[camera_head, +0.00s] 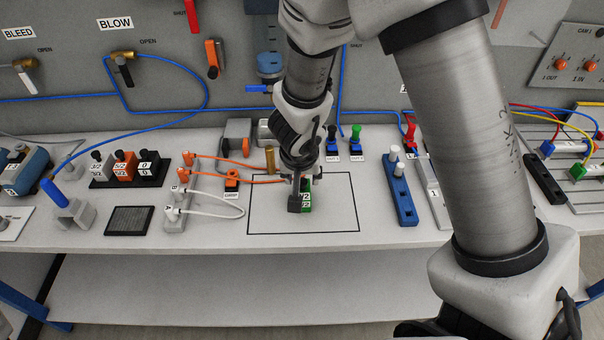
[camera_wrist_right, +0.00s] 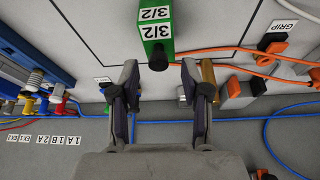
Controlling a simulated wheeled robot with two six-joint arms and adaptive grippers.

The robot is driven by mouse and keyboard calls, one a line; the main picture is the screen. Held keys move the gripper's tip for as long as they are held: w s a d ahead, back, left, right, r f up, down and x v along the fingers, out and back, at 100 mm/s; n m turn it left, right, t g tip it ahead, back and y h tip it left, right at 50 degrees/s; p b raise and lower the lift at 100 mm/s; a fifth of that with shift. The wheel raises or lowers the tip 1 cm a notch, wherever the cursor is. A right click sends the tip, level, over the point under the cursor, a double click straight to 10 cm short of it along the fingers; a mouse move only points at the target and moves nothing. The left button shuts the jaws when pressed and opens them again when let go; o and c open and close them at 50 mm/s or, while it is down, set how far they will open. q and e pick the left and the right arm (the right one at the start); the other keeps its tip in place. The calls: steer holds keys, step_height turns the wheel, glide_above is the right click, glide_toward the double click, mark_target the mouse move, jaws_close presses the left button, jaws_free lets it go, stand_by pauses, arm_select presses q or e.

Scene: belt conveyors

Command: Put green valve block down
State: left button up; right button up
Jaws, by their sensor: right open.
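The green valve block (camera_head: 307,196) has a white label reading 3/2 and stands on the bench inside a black outlined rectangle (camera_head: 343,226). In the right wrist view the green valve block (camera_wrist_right: 156,28) shows its labels and a black knob at the near end. My right gripper (camera_head: 300,180) is at the block in the head view and partly hides it. In the wrist view the right gripper (camera_wrist_right: 159,70) is open, with its fingers wide apart and the block just beyond the tips, not clasped. My left gripper is not in view.
Left of the outline are a GRIP-labelled orange connector (camera_head: 232,180) and orange and white leads. A blue block with white pegs (camera_head: 402,200) stands to the right. Bare room lies within the outline around the block. The upright panel is behind.

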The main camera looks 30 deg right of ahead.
steer(key=p+v, duration=0.7)
steer(key=v, duration=0.3)
steer(key=shift+s+r, duration=0.15)
steer(key=shift+r, duration=0.15)
